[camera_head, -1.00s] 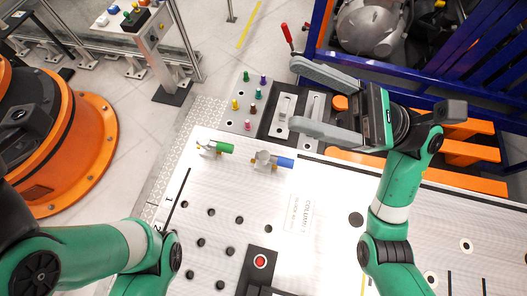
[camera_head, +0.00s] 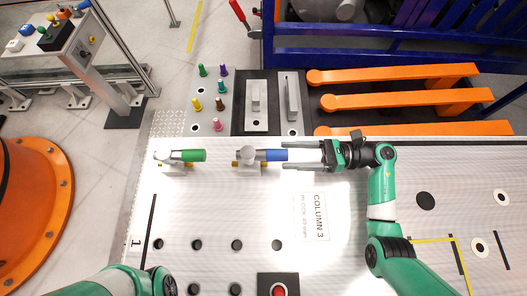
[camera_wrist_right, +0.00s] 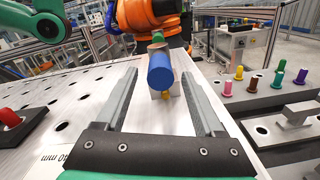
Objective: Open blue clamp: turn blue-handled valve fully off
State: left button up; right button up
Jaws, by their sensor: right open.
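The blue-handled valve has a metal body (camera_head: 248,157) and a blue handle (camera_head: 272,155) that points right in the head view. My right gripper (camera_head: 287,155) is open at the handle's right end, one finger on each side. In the right wrist view, the blue handle (camera_wrist_right: 160,70) lies between the fingertips of my right gripper (camera_wrist_right: 160,78), with a visible gap on each side. The handle hides part of the valve body there. My left arm shows at the lower left in the head view; its gripper is out of view.
A green-handled valve (camera_head: 187,156) stands to the left on the same white panel (camera_head: 200,205). Several coloured pegs (camera_head: 217,125) and a dark plate with metal slots (camera_head: 256,85) lie behind. Orange bars (camera_head: 400,73) stand at back right. A red button (camera_head: 279,291) is at the front.

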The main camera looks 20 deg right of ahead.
aim_at(263, 155)
jog(key=x, duration=0.7)
jog(key=shift+w+a, duration=0.1)
jog(key=shift+a, duration=0.15)
grip_shut()
dwell(1.0)
